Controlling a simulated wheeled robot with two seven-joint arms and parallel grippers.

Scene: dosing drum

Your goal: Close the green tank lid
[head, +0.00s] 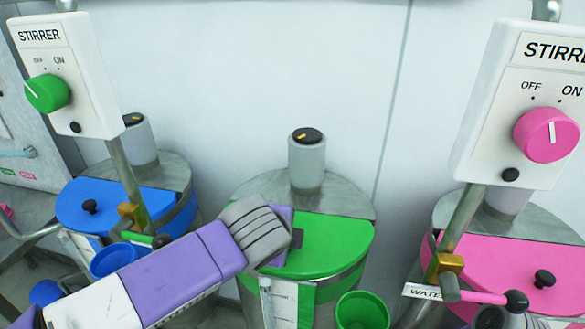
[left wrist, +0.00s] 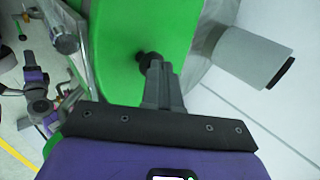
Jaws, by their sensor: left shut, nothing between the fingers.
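The green tank lid (head: 335,240) lies flat over the front part of the middle tank's top in the head view, level with the tank's metal rim. My left gripper (head: 284,240) comes in from the left just above the lid; its hand hides the lid's left part and its knob. In the left wrist view the green lid (left wrist: 110,35) fills the upper middle. The fingers of my left gripper (left wrist: 156,68) are shut and empty, with their tips at the lid's black knob (left wrist: 147,57). Whether they touch it cannot be told. My right gripper is not clearly visible.
A blue-lidded tank (head: 125,205) stands on the left and a pink-lidded tank (head: 510,270) on the right. A grey cylinder (head: 307,165) rises behind the green lid. A green cup (head: 362,312) sits in front. Stirrer boxes (head: 70,75) (head: 520,100) hang on poles at both sides.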

